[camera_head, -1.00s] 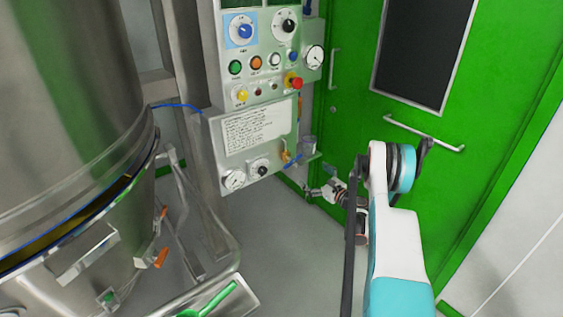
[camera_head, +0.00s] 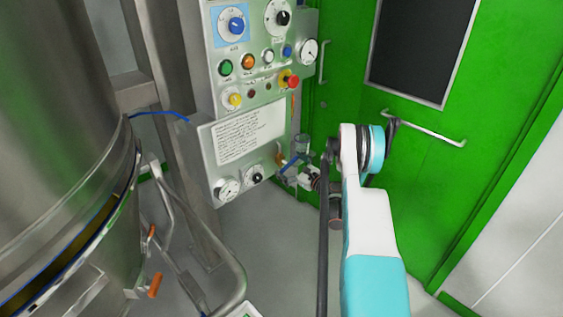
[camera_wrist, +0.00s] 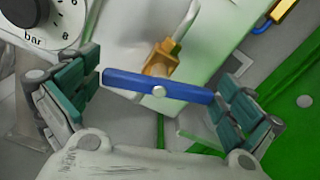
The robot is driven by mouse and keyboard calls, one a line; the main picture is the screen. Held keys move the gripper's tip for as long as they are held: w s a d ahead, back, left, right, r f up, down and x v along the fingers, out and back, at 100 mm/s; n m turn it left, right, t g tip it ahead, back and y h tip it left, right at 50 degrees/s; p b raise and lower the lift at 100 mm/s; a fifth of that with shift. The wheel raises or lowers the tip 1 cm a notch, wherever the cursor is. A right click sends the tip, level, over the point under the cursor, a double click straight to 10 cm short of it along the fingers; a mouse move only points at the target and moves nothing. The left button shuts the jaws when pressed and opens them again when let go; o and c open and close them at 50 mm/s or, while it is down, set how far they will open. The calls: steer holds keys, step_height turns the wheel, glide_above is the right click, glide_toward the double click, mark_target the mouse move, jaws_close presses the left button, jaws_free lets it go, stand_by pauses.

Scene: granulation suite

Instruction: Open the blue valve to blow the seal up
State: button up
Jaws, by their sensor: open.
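The blue valve handle (camera_wrist: 158,87) is a flat bar with a silver centre bolt, mounted on a brass valve body (camera_wrist: 158,62). In the wrist view it lies nearly level, crosswise between the fingers of my gripper (camera_wrist: 155,100). The fingers, with green pads, are spread open on either side of the bar's ends. I cannot tell whether they touch it. In the head view the blue handle (camera_head: 290,164) shows small at the lower right of the control panel, with my gripper (camera_head: 304,178) right by it.
The control panel (camera_head: 240,137) carries knobs, buttons, gauges and a red stop button (camera_head: 292,82). A black knob with a bar scale (camera_wrist: 22,12) is left of the valve. A large steel vessel (camera_head: 60,130) stands left. The green door (camera_head: 430,150) is behind my arm.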

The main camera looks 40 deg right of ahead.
steer(key=c, duration=0.8)
steer(key=shift+n, duration=0.3)
steer(key=n, duration=0.3)
steer(key=shift+a+n, duration=0.1)
steer(key=shift+n, duration=0.2)
steer(key=n, duration=0.3)
steer(key=shift+n, duration=0.3)
steer(key=n, duration=0.6)
steer(key=shift+a+f+n, duration=0.1)
steer(key=shift+f+n, duration=0.1)
steer(key=shift+n, duration=0.1)
